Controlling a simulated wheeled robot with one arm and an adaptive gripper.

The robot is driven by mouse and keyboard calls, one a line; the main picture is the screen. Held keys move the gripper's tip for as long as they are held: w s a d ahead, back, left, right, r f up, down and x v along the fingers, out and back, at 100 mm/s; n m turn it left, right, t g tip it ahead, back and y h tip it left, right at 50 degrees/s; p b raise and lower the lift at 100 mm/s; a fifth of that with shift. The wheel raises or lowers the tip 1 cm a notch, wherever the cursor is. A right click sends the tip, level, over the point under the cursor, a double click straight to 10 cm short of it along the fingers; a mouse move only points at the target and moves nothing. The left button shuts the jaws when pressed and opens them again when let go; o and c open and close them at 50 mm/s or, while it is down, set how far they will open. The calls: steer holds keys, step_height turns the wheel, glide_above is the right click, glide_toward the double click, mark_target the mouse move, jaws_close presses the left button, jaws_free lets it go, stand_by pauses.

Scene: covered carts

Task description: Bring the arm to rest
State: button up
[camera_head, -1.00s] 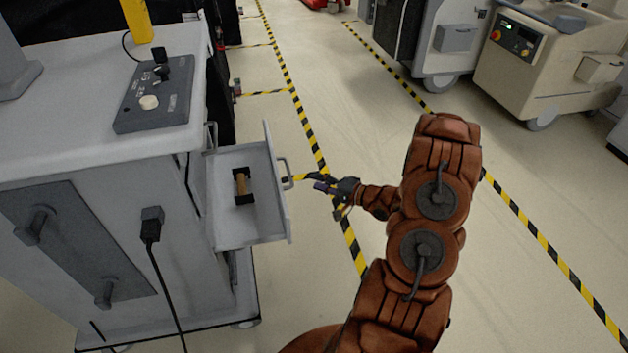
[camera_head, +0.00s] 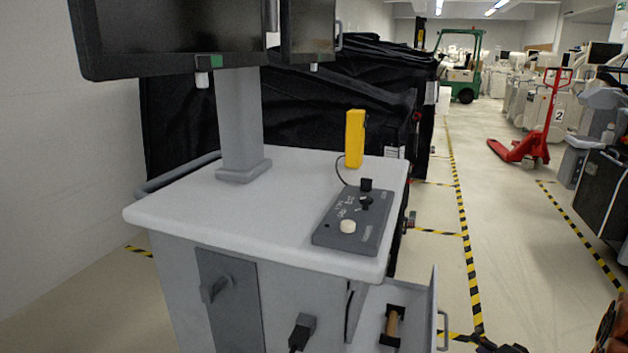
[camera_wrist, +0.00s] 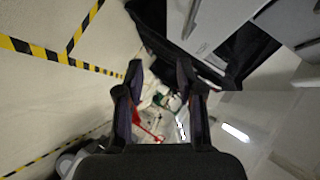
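My gripper (camera_wrist: 160,82) shows in the wrist view with its two dark fingers apart and nothing between them. In the head view only a dark bit of my gripper (camera_head: 502,347) shows at the bottom edge, to the right of an open drawer. A piece of my reddish-brown arm (camera_head: 610,328) shows at the bottom right corner. The rest of the arm is out of the frame.
A grey cart (camera_head: 262,222) fills the middle, with a control panel (camera_head: 345,240) and a yellow handset (camera_head: 355,138) on top. Its drawer (camera_head: 428,318) stands open, holding a brown-and-black object (camera_head: 392,325). A red pallet jack (camera_head: 530,148) stands far right. The aisle floor is clear.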

step_height(320, 180, up, 7)
steer(key=n+g+h, duration=0.3)
steer(key=g+h, duration=0.1)
steer(key=h, duration=0.1)
steer(key=s+a+r+n+g+h, duration=0.1)
steer(key=s+a+r+g+h, duration=0.1)
steer(key=s+a+r+g, duration=0.35)
steer(key=s+a+r+n+g+y, duration=0.2)
steer(key=s+a+r+n+g, duration=0.15)
steer(key=s+a, duration=1.05)
steer(key=s+a+r+n+g+y, duration=0.2)
steer(key=s+a+r, duration=0.2)
steer(key=s+a, duration=0.95)
steer(key=s+d+r+p, duration=0.1)
steer(key=s+r+p, duration=0.1)
steer(key=r+p, duration=0.9)
steer(key=s+d+r+p, duration=0.2)
steer(key=s+r+p, duration=0.1)
steer(key=r+p, duration=0.9)
steer(key=shift+r+t, duration=0.3)
steer(key=shift+r, duration=0.3)
steer(key=shift+d, duration=0.1)
